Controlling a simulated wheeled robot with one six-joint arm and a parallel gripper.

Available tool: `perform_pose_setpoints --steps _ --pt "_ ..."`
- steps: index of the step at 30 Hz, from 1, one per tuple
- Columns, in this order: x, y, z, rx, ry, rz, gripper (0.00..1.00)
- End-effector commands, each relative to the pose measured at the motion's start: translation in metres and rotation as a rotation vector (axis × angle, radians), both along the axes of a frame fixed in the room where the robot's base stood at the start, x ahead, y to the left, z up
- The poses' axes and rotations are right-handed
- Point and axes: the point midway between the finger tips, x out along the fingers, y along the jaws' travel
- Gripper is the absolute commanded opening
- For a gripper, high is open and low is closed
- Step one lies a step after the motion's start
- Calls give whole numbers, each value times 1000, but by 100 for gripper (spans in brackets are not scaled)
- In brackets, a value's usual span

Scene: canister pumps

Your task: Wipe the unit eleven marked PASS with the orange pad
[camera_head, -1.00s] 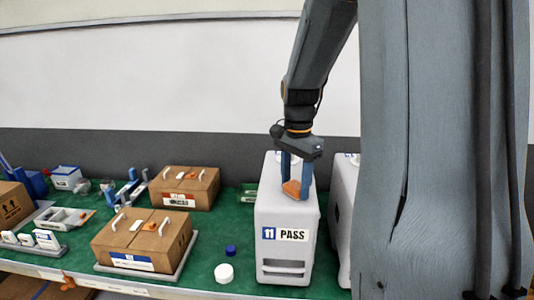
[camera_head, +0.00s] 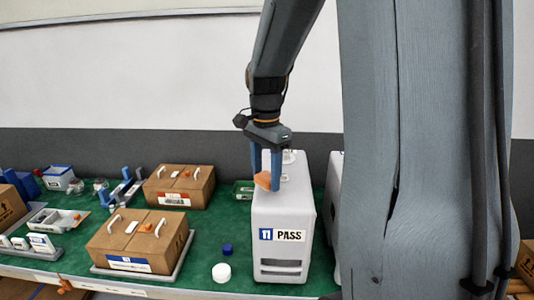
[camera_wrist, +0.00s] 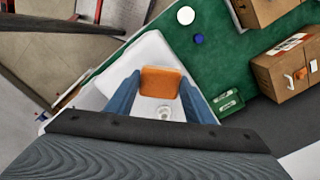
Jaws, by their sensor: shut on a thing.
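Unit eleven (camera_head: 290,215) is a white canister body with a blue "11" and "PASS" label on its front, standing upright on the green mat. It also shows under my gripper in the wrist view (camera_wrist: 145,58). My gripper (camera_head: 266,180) points down over the left edge of its top. Its blue fingers are shut on the orange pad (camera_head: 262,181), which is at the level of the top; I cannot tell whether it touches. The pad (camera_wrist: 161,82) sits between both fingers in the wrist view. A round white fitting (camera_wrist: 165,112) on the top shows behind the pad.
A second white unit (camera_head: 333,180) stands just right, partly hidden by my arm. A white cap (camera_head: 221,272) and a blue cap (camera_head: 227,249) lie left of unit eleven. Cardboard boxes (camera_head: 140,238) (camera_head: 178,187) stand farther left.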

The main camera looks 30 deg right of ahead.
Motion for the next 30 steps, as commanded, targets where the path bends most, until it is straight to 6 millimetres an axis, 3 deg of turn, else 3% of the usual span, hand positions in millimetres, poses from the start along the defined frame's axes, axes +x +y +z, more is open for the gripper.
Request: perform_pose_setpoints --steps 15,30 --pt "1 0 46 -1 -3 2 27" --pt "1 0 51 0 -1 2 27"
